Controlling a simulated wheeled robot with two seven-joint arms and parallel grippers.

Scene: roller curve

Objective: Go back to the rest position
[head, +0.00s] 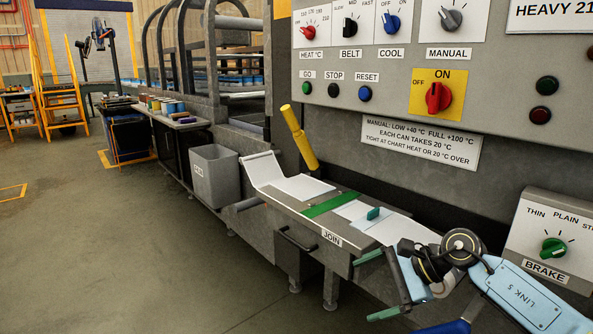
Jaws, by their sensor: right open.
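My right gripper (376,286) is at the lower right, in front of the JOIN table (333,237). Its two green-tipped fingers are apart, with nothing seen between them. My blue arm link comes in from the lower right corner. My left gripper is not in view. The table has a green strip (331,204) across it, white sheet to both sides, and a small teal tab (373,213) on the right part.
The grey control panel (380,118) with knobs and buttons stands behind. A yellow lever (299,137) leans over the table. The BRAKE box (548,240) is at right. A grey bin (214,175) stands left of the table. Floor at left is clear.

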